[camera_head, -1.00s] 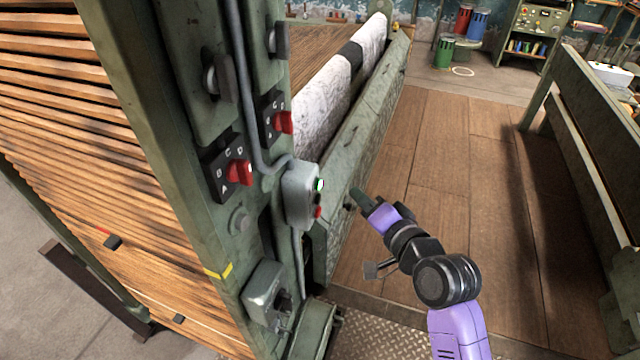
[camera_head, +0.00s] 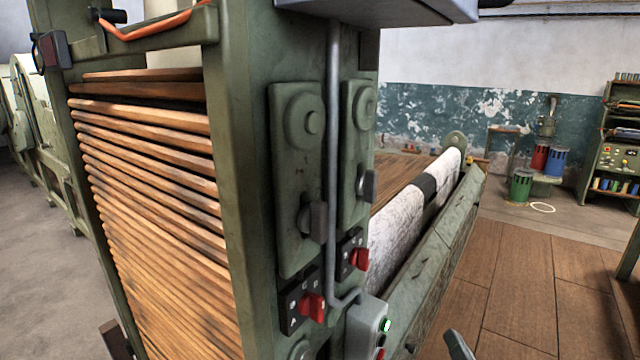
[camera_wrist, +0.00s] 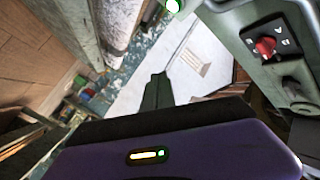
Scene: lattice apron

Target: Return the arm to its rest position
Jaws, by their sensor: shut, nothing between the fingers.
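My gripper (camera_head: 458,346) shows only as a dark greenish tip at the bottom edge of the head view, right of the grey button box (camera_head: 367,325). The rest of my arm is out of that view. In the wrist view the fingers (camera_wrist: 157,92) are together, pointing up past the purple gripper body, with nothing between them. They look apart from the machine.
The green machine post (camera_head: 262,190) carries red rotary switches (camera_head: 312,307) and a grey conduit. Wooden slats (camera_head: 160,200) fill the left. A white fabric roll (camera_head: 410,215) lies beyond. Wooden floor (camera_head: 510,280) is open at right, with colored bins (camera_head: 521,186) farther back.

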